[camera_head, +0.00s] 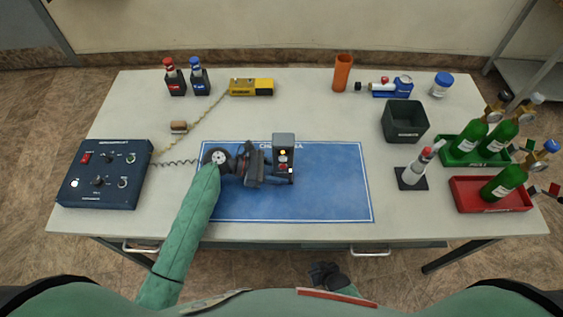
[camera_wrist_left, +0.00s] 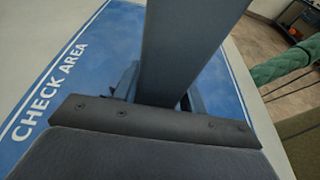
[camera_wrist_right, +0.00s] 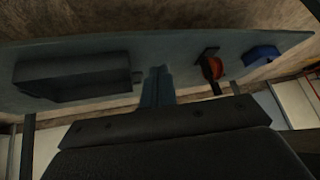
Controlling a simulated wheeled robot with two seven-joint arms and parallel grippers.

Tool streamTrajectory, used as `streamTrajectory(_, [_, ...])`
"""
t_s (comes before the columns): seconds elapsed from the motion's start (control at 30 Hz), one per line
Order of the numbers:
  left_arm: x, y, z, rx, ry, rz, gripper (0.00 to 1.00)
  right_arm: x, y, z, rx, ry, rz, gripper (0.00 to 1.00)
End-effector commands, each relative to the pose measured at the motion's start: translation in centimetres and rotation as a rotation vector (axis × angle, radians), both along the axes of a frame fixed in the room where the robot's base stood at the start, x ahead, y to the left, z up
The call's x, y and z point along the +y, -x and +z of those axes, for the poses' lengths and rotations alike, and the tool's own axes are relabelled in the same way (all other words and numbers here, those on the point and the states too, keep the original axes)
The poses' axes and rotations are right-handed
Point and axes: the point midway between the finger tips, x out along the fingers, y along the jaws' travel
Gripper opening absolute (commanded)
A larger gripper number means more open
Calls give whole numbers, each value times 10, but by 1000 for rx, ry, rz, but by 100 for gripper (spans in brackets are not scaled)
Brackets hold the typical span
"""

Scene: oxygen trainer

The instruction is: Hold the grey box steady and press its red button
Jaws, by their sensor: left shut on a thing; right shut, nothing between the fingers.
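My left gripper (camera_head: 280,172) reaches in from the left and is shut on the box. In the left wrist view the box (camera_wrist_left: 188,50) rises as a tall grey slab between the fingers, and its button face is not seen there. My right gripper (camera_head: 326,273) is shut and empty, low in front of the table's near edge, well away from the box. Its closed fingers show in the right wrist view (camera_wrist_right: 157,85).
A dark blue control console (camera_head: 104,172) with a coiled cable stands left of the mat. A yellow device (camera_head: 251,87), bottles and an orange cup (camera_head: 343,72) stand at the back. A dark bin (camera_head: 404,121) and trays of green bottles are right. The mat's right half is clear.

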Motion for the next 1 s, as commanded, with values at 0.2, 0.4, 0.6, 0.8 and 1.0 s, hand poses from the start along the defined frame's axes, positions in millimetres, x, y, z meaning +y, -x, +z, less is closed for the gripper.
streamTrajectory(0.2, [0,0,1,-1,1,0,29,45,-8,76,-106,-115,62,0])
streamTrajectory(0.4, [0,0,1,-1,1,0,29,86,-3,146,-183,-226,112,0])
streamTrajectory(0.6, [0,0,1,-1,1,0,29,121,12,216,-243,-342,160,0])
streamTrajectory(0.8, [0,0,1,-1,1,0,29,149,32,280,-285,-453,199,0])
streamTrajectory(1.0, [0,0,0,-1,1,0,29,163,44,330,-319,-540,216,0])
